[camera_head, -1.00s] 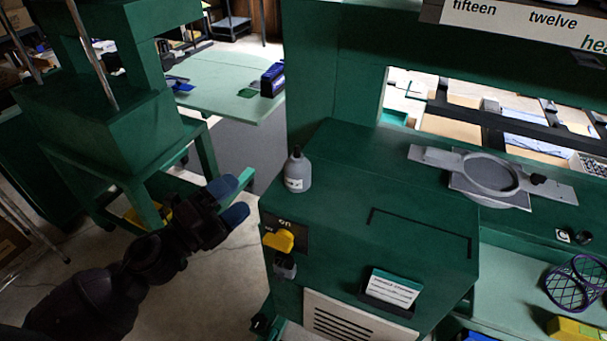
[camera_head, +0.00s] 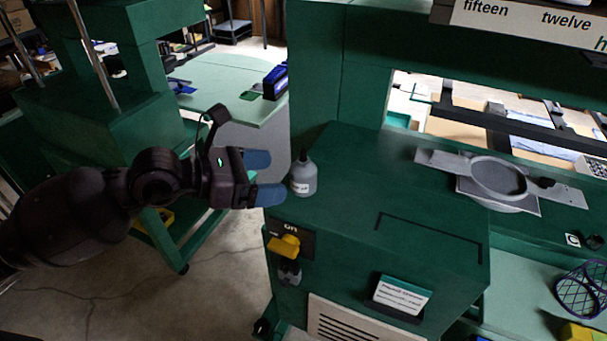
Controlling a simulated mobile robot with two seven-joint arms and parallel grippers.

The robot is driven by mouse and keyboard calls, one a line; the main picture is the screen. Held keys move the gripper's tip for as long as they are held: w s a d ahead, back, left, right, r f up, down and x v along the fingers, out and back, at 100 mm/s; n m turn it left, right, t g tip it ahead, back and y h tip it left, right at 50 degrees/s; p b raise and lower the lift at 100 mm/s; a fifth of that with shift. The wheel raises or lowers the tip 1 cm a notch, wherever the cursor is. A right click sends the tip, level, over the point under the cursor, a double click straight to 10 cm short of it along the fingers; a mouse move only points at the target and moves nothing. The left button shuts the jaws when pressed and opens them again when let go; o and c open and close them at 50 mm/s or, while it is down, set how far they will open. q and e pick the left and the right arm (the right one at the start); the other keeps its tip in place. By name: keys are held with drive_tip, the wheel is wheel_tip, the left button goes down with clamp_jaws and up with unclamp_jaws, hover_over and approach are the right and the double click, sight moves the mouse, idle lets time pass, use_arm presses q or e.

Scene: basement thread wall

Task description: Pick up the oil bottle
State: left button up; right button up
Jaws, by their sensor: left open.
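The oil bottle (camera_head: 303,178) is a small grey bottle with a dark nozzle and a white label. It stands upright on the left edge of the green machine top (camera_head: 345,210). My left gripper (camera_head: 268,178) is just left of the bottle, with its two blue fingertips apart and pointing right at it. The lower fingertip ends close to the bottle's base; I cannot tell whether it touches. The bottle is not clearly between the fingers. My right gripper is not in view.
A yellow switch (camera_head: 284,246) sticks out of the machine's front below the bottle. A grey ring-shaped fixture (camera_head: 498,180) lies at the right. A card holder (camera_head: 402,295) is on the front face. The machine top right of the bottle is clear.

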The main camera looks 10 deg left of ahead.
sight(304, 173)
use_arm(q)
drive_tip(key=shift+w+a+f+x, duration=0.1)
drive_tip(key=shift+w+a+x, duration=0.05)
drive_tip(key=shift+x, duration=1.75)
drive_tip(key=shift+w+a+f+x, duration=0.1)
drive_tip(key=shift+x, duration=1.8)
drive_tip(key=c, duration=1)
drive_tip(key=shift+c, duration=0.2)
drive_tip(key=shift+r, duration=0.15)
wheel_tip(304, 173, up, 20)
drive_tip(key=p, duration=0.1)
drive_tip(key=shift+p, duration=0.3)
